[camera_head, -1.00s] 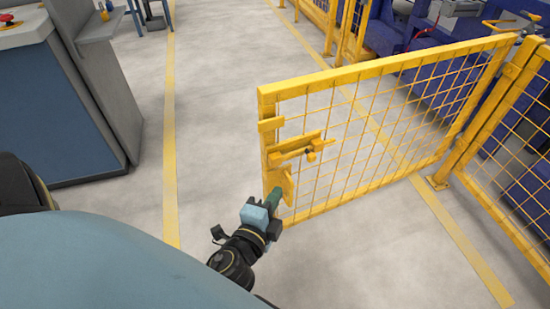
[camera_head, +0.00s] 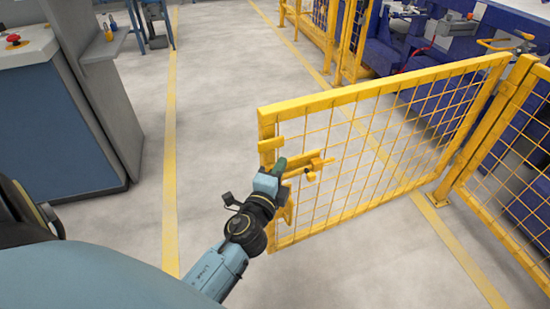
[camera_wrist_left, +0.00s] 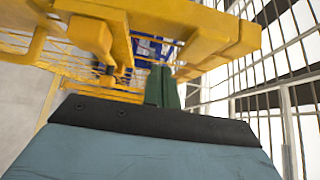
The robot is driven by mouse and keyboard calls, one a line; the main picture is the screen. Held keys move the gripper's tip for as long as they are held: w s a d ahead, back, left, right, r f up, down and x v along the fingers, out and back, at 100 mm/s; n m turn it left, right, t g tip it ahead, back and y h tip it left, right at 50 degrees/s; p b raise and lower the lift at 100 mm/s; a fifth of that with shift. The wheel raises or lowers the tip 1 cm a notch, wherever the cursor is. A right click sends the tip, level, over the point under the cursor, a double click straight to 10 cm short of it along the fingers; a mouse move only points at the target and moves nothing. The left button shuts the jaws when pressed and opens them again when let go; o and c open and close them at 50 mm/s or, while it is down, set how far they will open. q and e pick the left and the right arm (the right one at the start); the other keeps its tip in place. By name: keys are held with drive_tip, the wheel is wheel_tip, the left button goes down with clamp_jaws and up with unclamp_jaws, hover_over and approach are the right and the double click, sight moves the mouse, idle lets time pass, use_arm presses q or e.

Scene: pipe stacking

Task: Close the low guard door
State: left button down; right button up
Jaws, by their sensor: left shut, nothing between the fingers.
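The low guard door (camera_head: 375,97) is a yellow frame with wire mesh, standing ajar, its right side by the yellow hinge post (camera_head: 495,115). A yellow latch (camera_head: 312,168) sits on its free left side. My left gripper (camera_head: 280,166), with green fingers, is shut and empty at the door's free edge, beside the latch. In the left wrist view the shut fingers (camera_wrist_left: 162,88) point in among yellow door and latch parts (camera_wrist_left: 185,28). Whether they touch is unclear. My right gripper is not in view.
A yellow mesh fence (camera_head: 520,165) continues right of the hinge post. A grey-blue cabinet (camera_head: 65,130) with a red button stands at the left. Blue machinery (camera_head: 400,45) is behind the door. The grey floor (camera_head: 215,120) between cabinet and door is clear.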

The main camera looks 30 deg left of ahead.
use_arm(q)
drive_tip(key=shift+w+a, duration=0.35)
drive_tip(key=shift+a, duration=0.25)
drive_tip(key=shift+w+a, duration=0.3)
drive_tip(key=shift+a, duration=0.3)
